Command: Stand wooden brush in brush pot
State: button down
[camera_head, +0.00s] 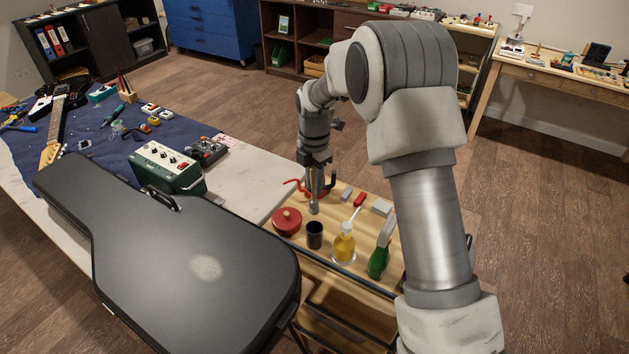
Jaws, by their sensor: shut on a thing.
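My gripper (315,172) points down over the back of the small wooden-topped cart. It is shut on what appears to be the wooden brush (314,207), a slim, roughly upright thing with a pale grey lower end. Most of its upper part is hidden between the fingers. A small black cup, apparently the brush pot (314,236), stands upright on the cart top in front of the brush. In the picture the brush's lower end is just above the pot's rim and seems to be behind it. I cannot tell its exact height above the cart.
On the cart top (290,249), a red round container (287,221) stands left of the pot. A red-handled tool (358,201) and grey blocks lie behind. A guitar case (170,255) lies close left.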

aim_at(315, 212)
jog(key=shift+f+b, duration=3.3)
jog(key=shift+f, duration=2.2)
jog(key=c, duration=0.6)
grip_release()
jog(key=shift+c, duration=0.2)
jog(key=shift+r, duration=0.15)
notch_tip(315, 212, up, 16)
jog(key=shift+r+p, duration=0.1)
jog(key=shift+p, duration=0.5)
jog(key=shift+r, duration=0.55)
